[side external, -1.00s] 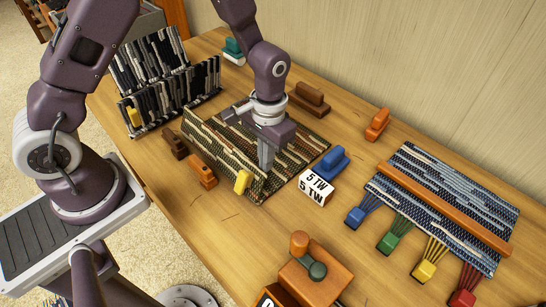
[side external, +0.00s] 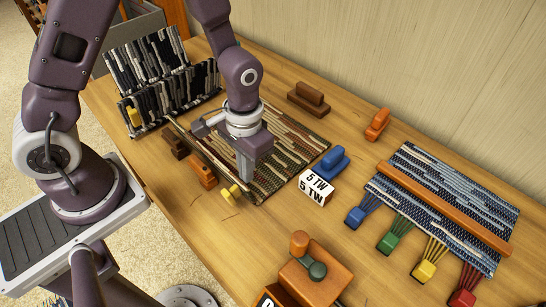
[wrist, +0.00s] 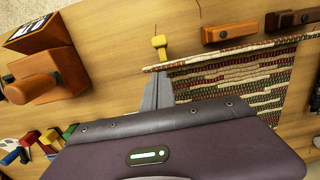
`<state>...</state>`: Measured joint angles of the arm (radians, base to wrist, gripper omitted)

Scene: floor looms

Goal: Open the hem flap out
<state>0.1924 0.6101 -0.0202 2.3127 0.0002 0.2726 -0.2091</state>
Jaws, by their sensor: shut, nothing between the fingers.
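A striped green, red and cream woven mat (side external: 297,142) lies on the table, and it also shows in the wrist view (wrist: 235,85). Its hem flap (side external: 208,157) runs along the near-left edge and looks almost edge-on, as a thin strip. In the wrist view the flap (wrist: 240,48) is a narrow band. A yellow tab (side external: 230,193) sits at its near corner, also visible in the wrist view (wrist: 160,43). My gripper (side external: 246,180) is shut and empty, pointing down at the mat's near corner, close to the flap. Whether its fingertips touch the flap, I cannot tell.
Orange (side external: 203,171) and dark brown (side external: 174,143) blocks stand just outside the flap. A "5 TW" block (side external: 316,188) and a blue block (side external: 332,162) lie right of the mat. A black-and-white weave (side external: 190,88) stands behind left.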

